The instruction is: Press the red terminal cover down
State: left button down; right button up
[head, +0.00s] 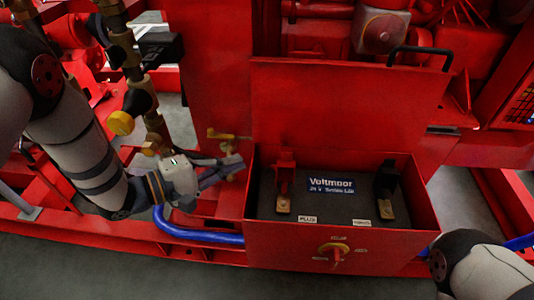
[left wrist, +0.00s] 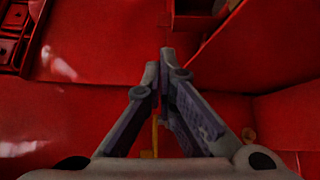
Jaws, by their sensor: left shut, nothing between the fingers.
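The red terminal cover (head: 285,172) stands up at the left inside the red battery box, behind a brass terminal (head: 283,204). It looks raised, with the terminal in front of it bare. My left gripper (head: 236,162) is beside the box's left wall, left of the cover and apart from it. Its fingers are together and hold nothing. In the left wrist view the closed fingertips (left wrist: 167,56) point at red metal surfaces, and I cannot make out the cover there. My right gripper is not in view; only part of my right arm shows at the lower right.
A black terminal cover (head: 387,178) stands at the right in the box (head: 290,233), whose lid (head: 340,105) is open behind it. A red rotary switch (head: 335,252) is on the front. A brass handle (head: 225,134) and a blue hose (head: 195,233) are near my left gripper.

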pick_arm(q)
jog(key=b+x, duration=0.1)
jog(key=x, duration=0.3)
jog(key=b+x, duration=0.2)
jog(key=x, duration=0.3)
jog(key=shift+d+f, duration=0.1)
jog(key=shift+f, duration=0.15)
jog(key=shift+w+d, duration=0.25)
jog(key=shift+d, duration=0.05)
jog(key=shift+r, duration=0.15)
